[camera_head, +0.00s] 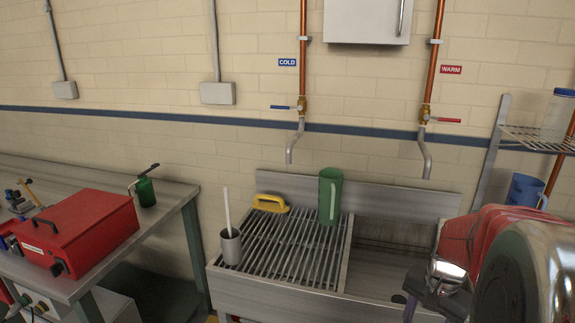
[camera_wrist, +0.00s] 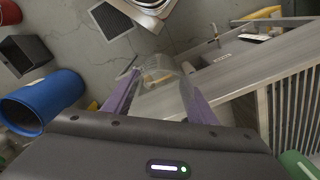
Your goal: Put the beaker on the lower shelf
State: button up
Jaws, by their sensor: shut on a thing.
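My gripper (camera_wrist: 158,82) has its two purple fingers shut on a clear glass beaker (camera_wrist: 178,70) in the wrist view. The floor and a metal edge show through the glass. In the head view my gripper (camera_head: 430,292) is at the lower right, in front of the sink, largely covered by my own arm; I cannot make out the beaker there. A metal rack stands at the right edge, with a wire upper shelf (camera_head: 540,138). A blue jug (camera_head: 525,190) stands below that shelf. The lower shelf's surface is hidden behind my arm.
A clear jar with blue lid (camera_head: 558,115) stands on the upper shelf. A blue drum (camera_wrist: 45,103) shows in the wrist view.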

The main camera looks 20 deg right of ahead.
jog(key=w+a+f+n, duration=0.1)
jog(key=w+a+n, duration=0.3)
jog(key=w+a, duration=0.4)
jog(key=w+a+f+n, duration=0.2)
jog(key=w+a+n, duration=0.2)
jog(key=w+a, duration=0.4)
jog(key=w+a+f+n, duration=0.2)
jog(key=w+a+n, duration=0.3)
jog(key=w+a, duration=0.3)
jog(key=shift+w+a+f, duration=0.1)
jog(key=shift+a+f, duration=0.1)
jog(key=shift+a, duration=0.7)
jog(key=s+f, duration=0.4)
jog(key=f, duration=1.1)
